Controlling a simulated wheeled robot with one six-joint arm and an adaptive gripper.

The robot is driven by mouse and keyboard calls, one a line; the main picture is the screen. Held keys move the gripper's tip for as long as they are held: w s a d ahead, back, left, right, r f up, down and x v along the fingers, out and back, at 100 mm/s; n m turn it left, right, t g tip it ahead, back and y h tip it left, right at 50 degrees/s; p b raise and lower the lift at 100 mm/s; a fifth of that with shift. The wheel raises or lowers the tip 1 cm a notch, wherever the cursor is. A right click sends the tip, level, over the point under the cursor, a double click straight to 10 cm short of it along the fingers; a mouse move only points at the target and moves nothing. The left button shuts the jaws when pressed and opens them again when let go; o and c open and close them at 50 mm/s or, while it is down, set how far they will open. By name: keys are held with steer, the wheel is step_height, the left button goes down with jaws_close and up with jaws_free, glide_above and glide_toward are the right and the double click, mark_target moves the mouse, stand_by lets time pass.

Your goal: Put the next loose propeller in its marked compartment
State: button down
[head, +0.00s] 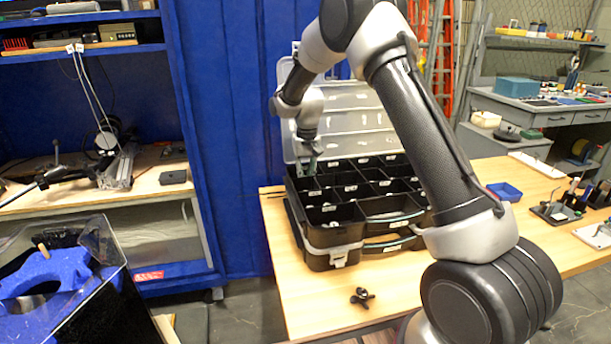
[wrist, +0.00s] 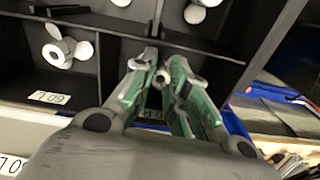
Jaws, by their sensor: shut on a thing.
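My gripper (head: 307,161) is low over the left part of an open black compartment case (head: 331,238) in the head view. In the wrist view my gripper (wrist: 163,72) has its green fingers closed together on a small grey propeller (wrist: 161,79), mostly hidden between the tips. Below the fingers is a compartment whose label is partly covered. A white propeller (wrist: 62,48) lies in the compartment to the left, by a white label (wrist: 49,97). Another white propeller (wrist: 200,8) shows at the top. A loose black propeller (head: 362,297) lies on the table in front of the case.
The case's clear lid (head: 345,108) stands open behind the compartments. The wooden table (head: 300,300) is clear around the black propeller. A blue tray (head: 505,191) and tool stands (head: 558,211) are farther right. Dark divider walls (wrist: 98,70) stand close to my fingers.

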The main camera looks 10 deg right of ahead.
steer(key=c, duration=1.4)
jaws_free()
steer(key=shift+f, duration=0.1)
steer(key=s+d+r, duration=0.2)
steer(key=s+r, duration=0.2)
steer(key=r, duration=0.6)
steer(key=s+d+r, duration=0.3)
steer(key=r, duration=0.7)
steer(key=s+d+r+t, duration=0.1)
steer(key=s+d+r, duration=0.2)
steer(key=s, duration=0.4)
steer(key=s+d+r+t, duration=0.1)
steer(key=s+d+r, duration=0.1)
steer(key=s+r, duration=0.35)
steer(key=s+d+f, duration=0.1)
steer(key=s, duration=0.6)
steer(key=s+d+f+t, duration=0.1)
steer(key=s+d+f, duration=0.1)
steer(key=s, duration=0.6)
steer(key=s+d+f+t, duration=0.1)
steer(key=s+f, duration=0.1)
steer(key=s, duration=0.5)
steer(key=shift+s+d+f+n, duration=0.2)
steer(key=shift+d+f+n, duration=0.05)
steer(key=shift+d+n, duration=0.15)
